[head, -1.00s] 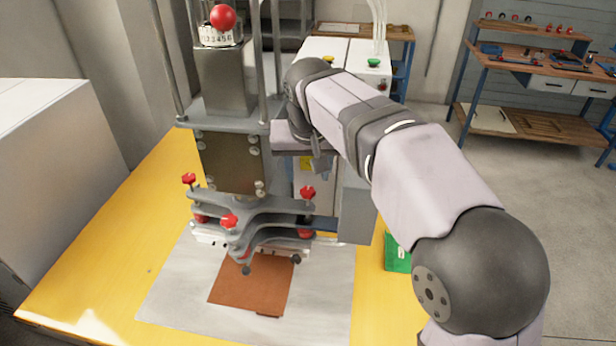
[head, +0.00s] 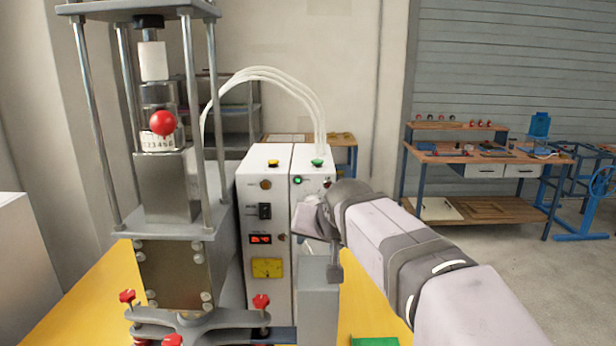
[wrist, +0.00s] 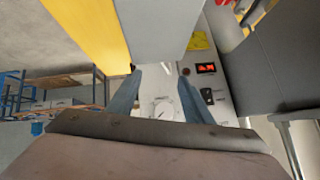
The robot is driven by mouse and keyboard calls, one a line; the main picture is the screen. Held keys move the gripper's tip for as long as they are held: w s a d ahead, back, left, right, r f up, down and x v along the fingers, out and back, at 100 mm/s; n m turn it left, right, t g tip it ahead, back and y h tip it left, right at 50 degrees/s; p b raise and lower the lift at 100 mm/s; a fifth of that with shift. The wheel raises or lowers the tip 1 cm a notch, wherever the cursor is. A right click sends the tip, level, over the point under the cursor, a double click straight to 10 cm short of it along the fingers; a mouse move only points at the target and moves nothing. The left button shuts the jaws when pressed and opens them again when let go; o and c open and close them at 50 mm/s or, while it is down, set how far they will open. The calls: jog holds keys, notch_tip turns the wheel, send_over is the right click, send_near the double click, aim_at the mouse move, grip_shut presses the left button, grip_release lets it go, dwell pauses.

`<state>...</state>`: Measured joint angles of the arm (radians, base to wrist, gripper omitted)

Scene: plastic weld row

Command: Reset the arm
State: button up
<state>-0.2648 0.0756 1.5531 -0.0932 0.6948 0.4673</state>
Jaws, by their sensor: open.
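My gripper (head: 334,262) is at the right side of the white control cabinet (head: 266,215) in the head view, beside a grey block (head: 318,300). In the wrist view the two blue-grey fingers of my gripper (wrist: 159,72) are spread apart. Nothing is held between them. The cabinet's white front (wrist: 222,95) lies beyond the fingers, with its red display (wrist: 206,68) and yellow meter (wrist: 199,40). My arm reaches in from the lower right of the head view.
The welding press (head: 172,270), with red knobs and steel columns, stands left of the cabinet on a yellow table (head: 65,305). A green item (head: 375,341) shows at the bottom edge. A workbench (head: 480,153) stands at the back right, with open floor before it.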

jog(key=s+d+f+m+g+h, duration=0.1)
jog(key=d+f+m, duration=0.1)
jog(key=d+f, duration=0.7)
jog(key=s+d+f+m+h, duration=0.25)
jog(key=d+f, duration=0.45)
jog(key=d, duration=0.4)
jog(key=s+a+f+n+g+p, duration=0.2)
jog(key=s+f, duration=0.1)
jog(key=s, duration=0.6)
jog(key=s+a+f+n+g+y+p, duration=0.1)
jog(key=s+a+f+n+g+p, duration=0.1)
jog(key=s, duration=0.7)
jog(key=s+a+f+n+g+y+p, duration=0.1)
jog(key=s+a+f+n+g, duration=0.1)
jog(key=s, duration=0.7)
jog(key=shift+s+a+f+g+p, duration=0.25)
jog(key=shift+a+f+g+p, duration=0.25)
jog(key=shift+f+g, duration=0.5)
jog(key=shift+a+r+n, duration=0.1)
jog(key=shift+r+n, duration=0.1)
jog(key=shift+n, duration=0.05)
